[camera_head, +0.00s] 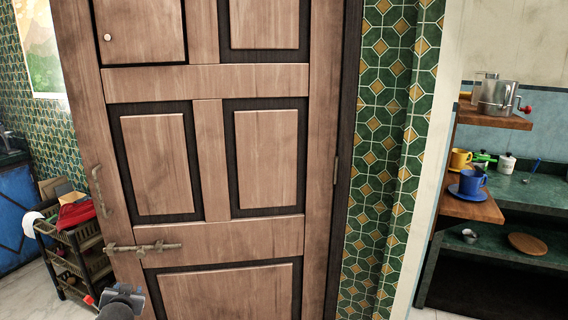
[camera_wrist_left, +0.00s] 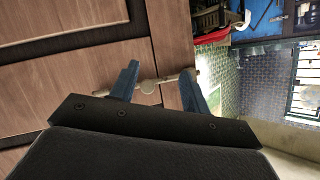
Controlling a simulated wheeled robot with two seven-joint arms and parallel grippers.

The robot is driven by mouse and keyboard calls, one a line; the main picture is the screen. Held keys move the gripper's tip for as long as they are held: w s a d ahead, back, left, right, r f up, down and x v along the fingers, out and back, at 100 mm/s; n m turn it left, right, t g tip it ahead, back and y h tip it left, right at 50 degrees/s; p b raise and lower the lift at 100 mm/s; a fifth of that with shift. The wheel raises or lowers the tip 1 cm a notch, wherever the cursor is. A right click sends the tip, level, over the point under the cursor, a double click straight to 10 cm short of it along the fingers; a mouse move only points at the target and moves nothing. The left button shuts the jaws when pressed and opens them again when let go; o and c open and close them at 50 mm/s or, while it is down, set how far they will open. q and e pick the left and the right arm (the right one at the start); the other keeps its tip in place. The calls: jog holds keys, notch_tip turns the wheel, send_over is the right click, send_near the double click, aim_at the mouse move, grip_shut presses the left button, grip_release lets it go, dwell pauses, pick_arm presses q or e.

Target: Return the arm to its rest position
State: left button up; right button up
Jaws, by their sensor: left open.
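My left gripper (camera_head: 128,298) shows at the bottom of the head view, in front of the wooden door (camera_head: 205,150), below its metal slide bolt (camera_head: 145,248). In the left wrist view the gripper (camera_wrist_left: 160,70) has its two blue-grey fingers apart. I cannot tell whether the fingers touch the bolt. My right gripper is not in view.
A black shelf rack (camera_head: 80,255) with a red item stands left of the door. A curved handle (camera_head: 98,190) sticks out from the door. At the right, wooden shelves (camera_head: 490,115) hold a pot and cups. Green tiled wall (camera_head: 385,150) lies between.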

pick_arm(q)
jog(key=s+d+f+g+h+p, duration=0.2)
jog(key=s+d+f+g, duration=0.1)
jog(key=s+d, duration=0.8)
jog(key=s+d+f+m+g+h+p, duration=0.1)
jog(key=s+d+f+g, duration=0.3)
jog(key=s+d, duration=0.7)
jog(key=s+d+f+m+g+h+p, duration=0.1)
jog(key=s+d+f+g+h+p, duration=0.2)
jog(key=s+d, duration=0.8)
jog(key=s+h+p, duration=0.1)
jog(key=s, duration=0.9)
jog(key=shift+d+f+g, duration=0.15)
jog(key=shift+d+g, duration=0.05)
jog(key=shift+g, duration=0.1)
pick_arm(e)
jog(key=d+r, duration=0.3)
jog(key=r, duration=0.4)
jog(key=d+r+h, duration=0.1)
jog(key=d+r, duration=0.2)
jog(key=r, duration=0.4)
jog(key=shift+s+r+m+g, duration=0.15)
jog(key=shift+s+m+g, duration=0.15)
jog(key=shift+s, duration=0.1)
pick_arm(q)
jog(key=shift+s, duration=0.15)
